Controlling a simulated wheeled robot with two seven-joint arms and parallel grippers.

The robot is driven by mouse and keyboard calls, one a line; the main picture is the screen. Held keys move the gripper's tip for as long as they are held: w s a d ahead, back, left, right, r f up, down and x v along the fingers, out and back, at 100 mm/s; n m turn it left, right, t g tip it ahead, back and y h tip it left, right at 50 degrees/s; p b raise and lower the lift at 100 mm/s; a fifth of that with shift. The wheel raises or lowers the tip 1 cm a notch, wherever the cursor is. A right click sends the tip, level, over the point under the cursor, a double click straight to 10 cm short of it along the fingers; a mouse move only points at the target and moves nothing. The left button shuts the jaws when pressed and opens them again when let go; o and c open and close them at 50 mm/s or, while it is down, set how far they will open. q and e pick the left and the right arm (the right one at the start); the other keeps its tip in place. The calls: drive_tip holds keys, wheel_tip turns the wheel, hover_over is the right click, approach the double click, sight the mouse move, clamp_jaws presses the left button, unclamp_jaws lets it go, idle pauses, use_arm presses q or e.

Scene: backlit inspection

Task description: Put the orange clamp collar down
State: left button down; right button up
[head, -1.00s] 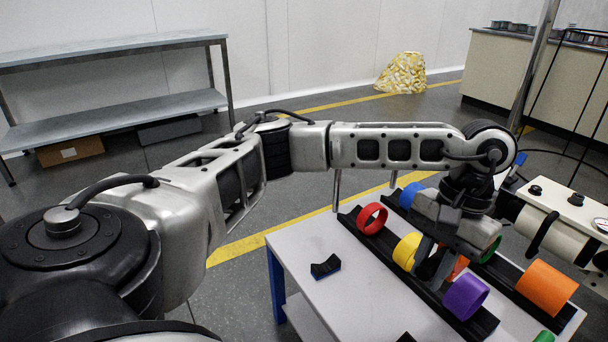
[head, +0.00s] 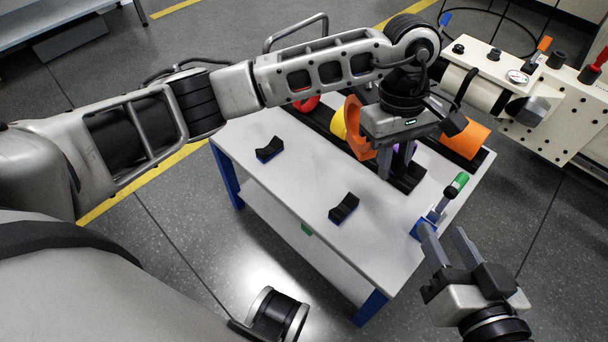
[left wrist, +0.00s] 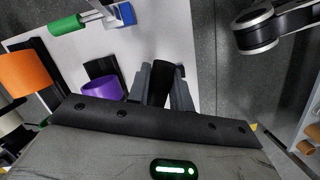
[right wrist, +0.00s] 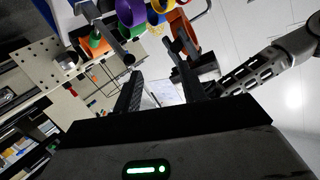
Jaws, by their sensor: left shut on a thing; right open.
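The orange clamp collar (head: 360,146), an open ring, shows in the head view at my left gripper (head: 399,160). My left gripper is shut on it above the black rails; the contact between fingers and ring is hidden. The ring also shows in the right wrist view (right wrist: 192,40). In the left wrist view the fingers (left wrist: 167,80) point over the table, and I cannot make out the orange ring between them. My right gripper (head: 446,236) is open and empty beyond the table's near right edge, apart from the collar.
The grey table (head: 290,200) carries two black cradles (head: 270,149) (head: 344,208) with clear surface around them. Black rails hold red, yellow, purple (left wrist: 103,88) and wide orange (head: 465,140) rings. A green-handled clamp (head: 456,186) stands at the right edge. A machine (head: 545,100) stands behind.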

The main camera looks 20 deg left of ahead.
use_arm(q)
drive_tip(key=shift+d+f, duration=0.1)
drive_tip(key=a+f+b, duration=0.1)
drive_tip(key=a+f, duration=0.2)
drive_tip(key=a, duration=0.1)
drive_tip(key=a+f+b, duration=0.2)
drive_tip(key=a+f, duration=0.2)
drive_tip(key=a, duration=0.1)
drive_tip(key=s+a+f+b, duration=0.1)
drive_tip(key=a+f, duration=0.3)
drive_tip(key=shift+a+b, duration=0.25)
drive_tip(key=shift+b, duration=0.15)
drive_tip(key=shift+w+f+b, duration=0.1)
drive_tip(key=shift+f+b, duration=0.35)
drive_tip(key=shift+f, duration=0.5)
drive_tip(key=c, duration=1.3)
unclamp_jaws()
drive_tip(key=shift+o, duration=0.2)
use_arm(e)
drive_tip(key=shift+w+a+r+m+t+y, duration=0.2)
drive_tip(key=shift+a+r+m+t+y, duration=0.1)
drive_tip(key=shift+r+t+y, duration=0.25)
drive_tip(key=shift+w+a+r+m+t+y, duration=0.2)
drive_tip(key=shift+r+m+t+y, duration=0.2)
drive_tip(key=shift+r, duration=0.25)
use_arm(q)
drive_tip(key=shift+r, duration=0.1)
